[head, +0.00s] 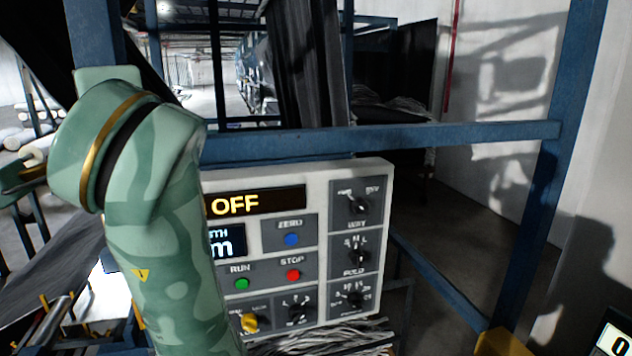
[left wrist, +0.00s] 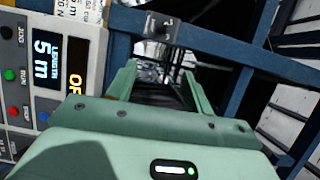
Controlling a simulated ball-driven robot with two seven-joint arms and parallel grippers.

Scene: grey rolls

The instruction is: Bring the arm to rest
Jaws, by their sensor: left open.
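My left arm (head: 165,220), in green camouflage, rises through the left part of the head view and bends at the top left. It covers the left part of a white control panel (head: 385,230). My left gripper (left wrist: 160,82) shows in the left wrist view, with its two green fingers apart and nothing between them. The panel (left wrist: 90,45) stands to its left in that view, apart from the fingers. The panel's display (head: 255,201) reads OFF, and a length display (left wrist: 46,60) reads 5 m. My right gripper is in neither view.
A blue frame beam (head: 480,134) runs behind the panel, and a blue post (head: 565,130) stands at the right. A blue beam (left wrist: 220,45) crosses beyond my left gripper. Pale rolls (head: 25,137) lie at the far left. Dark cloth (head: 305,60) hangs behind.

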